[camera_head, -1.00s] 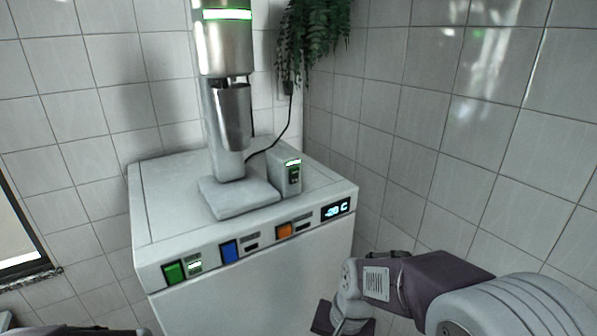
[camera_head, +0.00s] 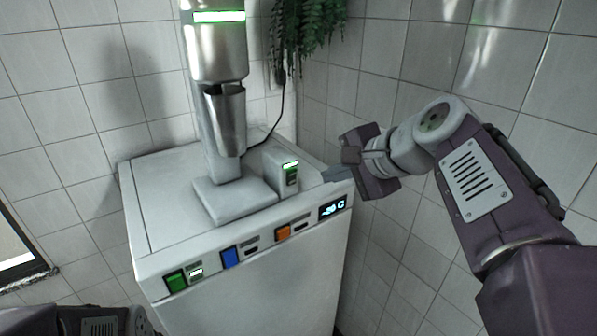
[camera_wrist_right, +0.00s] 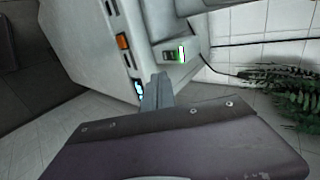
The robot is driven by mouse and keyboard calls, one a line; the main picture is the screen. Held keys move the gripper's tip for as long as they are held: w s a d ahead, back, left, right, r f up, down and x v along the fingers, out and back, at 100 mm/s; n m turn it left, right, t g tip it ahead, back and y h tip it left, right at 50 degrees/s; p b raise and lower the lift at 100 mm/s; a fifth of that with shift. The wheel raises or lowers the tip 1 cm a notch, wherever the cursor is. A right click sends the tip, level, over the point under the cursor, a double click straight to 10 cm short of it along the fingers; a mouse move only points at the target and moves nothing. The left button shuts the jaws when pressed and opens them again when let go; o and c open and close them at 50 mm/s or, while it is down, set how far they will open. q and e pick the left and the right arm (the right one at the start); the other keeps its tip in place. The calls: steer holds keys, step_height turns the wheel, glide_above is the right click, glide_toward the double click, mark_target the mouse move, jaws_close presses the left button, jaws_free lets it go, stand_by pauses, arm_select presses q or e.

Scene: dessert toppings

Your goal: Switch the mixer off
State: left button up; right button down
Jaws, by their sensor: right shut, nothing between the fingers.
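The mixer (camera_head: 217,120) stands on top of a white cabinet, with a metal cup under its head and a lit green band near its top. A small switch box (camera_head: 282,172) sits beside its base, with a green light and a dark switch on its front; the switch also shows in the right wrist view (camera_wrist_right: 171,55). My right gripper (camera_head: 328,174) is shut and empty at the cabinet's right top edge, to the right of the switch box and apart from it. In the right wrist view its fingertips (camera_wrist_right: 158,82) point towards the box. My left gripper is out of view; part of my left arm shows bottom left.
The white cabinet (camera_head: 160,210) has green, blue and orange buttons and a display (camera_head: 332,207) along its front edge. A cable runs from the box area up the wall. A hanging plant (camera_head: 305,40) is at the back corner. Tiled walls stand close behind and right.

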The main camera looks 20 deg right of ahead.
mark_target(292, 172)
steer(key=p+x, duration=0.1)
steer(key=x, duration=0.3)
steer(key=w+r+p+x, duration=0.1)
steer(key=x, duration=0.3)
steer(key=r+p+x, duration=0.1)
steer(key=x, duration=0.3)
steer(key=shift+w+a+p, duration=0.2)
steer(key=shift+a+p, duration=0.15)
steer(key=shift+p, duration=0.05)
steer(key=shift+w+a, duration=0.1)
steer(key=shift+w, duration=0.2)
steer(key=shift+w+r+p, duration=0.15)
steer(key=shift+w+p, duration=0.05)
steer(key=shift+p, duration=0.15)
steer(key=shift+w+a, duration=0.1)
steer(key=shift+w, duration=0.1)
